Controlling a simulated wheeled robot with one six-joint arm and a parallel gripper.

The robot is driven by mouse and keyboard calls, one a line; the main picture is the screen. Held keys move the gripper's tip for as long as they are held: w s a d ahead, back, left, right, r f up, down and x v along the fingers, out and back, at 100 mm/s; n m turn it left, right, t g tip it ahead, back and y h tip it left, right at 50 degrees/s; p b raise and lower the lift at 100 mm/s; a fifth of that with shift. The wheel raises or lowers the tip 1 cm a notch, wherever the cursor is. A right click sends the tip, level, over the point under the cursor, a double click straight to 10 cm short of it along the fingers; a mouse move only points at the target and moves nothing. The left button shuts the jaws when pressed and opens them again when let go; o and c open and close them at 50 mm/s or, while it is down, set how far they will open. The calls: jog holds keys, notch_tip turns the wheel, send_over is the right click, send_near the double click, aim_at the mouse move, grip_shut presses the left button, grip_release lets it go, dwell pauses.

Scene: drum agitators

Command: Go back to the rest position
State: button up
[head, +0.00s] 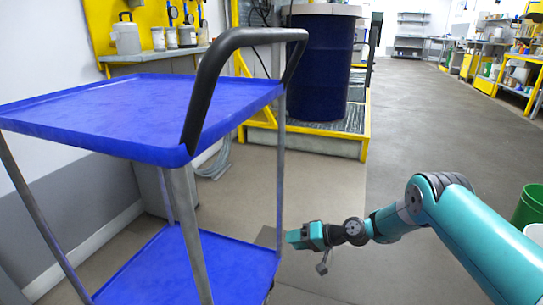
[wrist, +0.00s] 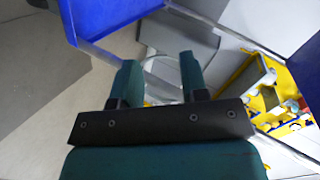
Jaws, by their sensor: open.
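My gripper (wrist: 160,80) shows in the wrist view with its two teal fingers apart and nothing between them. In the head view my gripper (head: 294,238) is at the end of my teal arm, low and just right of the blue cart (head: 120,100). It appears close to the cart's right side, but I cannot tell the exact gap. The cart has an upper tray, a lower tray (head: 200,265) and a black handle (head: 215,75). A blue tray edge (wrist: 105,20) also shows at the top left of the wrist view.
A dark blue drum (head: 318,65) stands on a yellow-edged grated platform (head: 350,118) behind the cart. A green bin (head: 528,205) is at the right edge, beside my arm. Yellow workbenches (head: 485,65) line the back right. The grey floor (head: 415,110) between is clear.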

jog(key=s+r+n+g+h, duration=0.1)
jog(key=s+r, duration=0.3)
jog(key=r, duration=0.5)
jog(key=s+a+r+n+g+h, duration=0.1)
jog(key=s+r+n+h, duration=0.15)
jog(key=r, duration=0.55)
jog(key=s+r+g, duration=0.1)
jog(key=s+r, duration=0.4)
jog(key=r, duration=0.4)
jog(key=s+d+r+n+h+p, duration=0.1)
jog(key=s+d+r+h, duration=0.15)
jog(key=s, duration=0.65)
jog(key=s+d+r+h+p, duration=0.1)
jog(key=s+d+r, duration=0.25)
jog(key=s, duration=0.55)
jog(key=s+d+r+n+h+p, duration=0.1)
jog(key=s+d+r, duration=0.25)
jog(key=s, duration=0.55)
notch_tip(320, 180, up, 37)
jog(key=a+p, duration=0.1)
jog(key=p, duration=3.5)
jog(key=shift+w+g+p, duration=0.2)
jog(key=shift+g+p, duration=0.1)
jog(key=shift+f, duration=0.1)
